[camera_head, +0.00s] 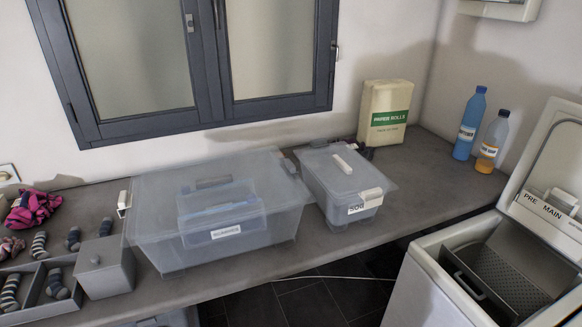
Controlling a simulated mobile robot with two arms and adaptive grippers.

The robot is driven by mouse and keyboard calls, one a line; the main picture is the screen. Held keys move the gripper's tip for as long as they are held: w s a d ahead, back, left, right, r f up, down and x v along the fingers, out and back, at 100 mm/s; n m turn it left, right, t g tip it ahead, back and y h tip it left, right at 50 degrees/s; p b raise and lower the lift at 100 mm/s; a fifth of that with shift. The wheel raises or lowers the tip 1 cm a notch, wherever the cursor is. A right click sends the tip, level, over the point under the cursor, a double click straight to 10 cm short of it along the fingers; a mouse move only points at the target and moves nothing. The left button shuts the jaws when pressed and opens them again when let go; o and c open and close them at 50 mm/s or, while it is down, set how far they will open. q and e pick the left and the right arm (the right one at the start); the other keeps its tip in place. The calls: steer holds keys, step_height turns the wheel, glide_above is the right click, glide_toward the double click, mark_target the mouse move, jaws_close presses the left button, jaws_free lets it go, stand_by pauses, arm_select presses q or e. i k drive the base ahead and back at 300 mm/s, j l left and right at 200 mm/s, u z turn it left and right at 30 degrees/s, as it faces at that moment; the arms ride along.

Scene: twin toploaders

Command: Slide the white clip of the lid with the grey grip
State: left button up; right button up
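A large translucent grey box (190,235) stands on the counter under the window, with its lid (255,170) on. A dark grey grip (213,182) sits on top of this lid. A white clip (123,203) is at the left end of the lid, and a dark grey clip (289,167) is at its right end. Whether the white clip is latched is too small to tell. A smaller translucent box (335,190) to the right has a white grip (342,164) and a white clip (372,194). Neither of my grippers is in view.
A sock tray (36,290) and a small grey lidded box (105,267) stand at the left, near the white clip. A paper rolls pack (387,112), a blue bottle (468,125) and a clear bottle (492,142) stand at the back right. An open washer (440,290) is front right.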

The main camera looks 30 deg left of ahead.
mark_target(125, 202)
steer(key=u, duration=1.95)
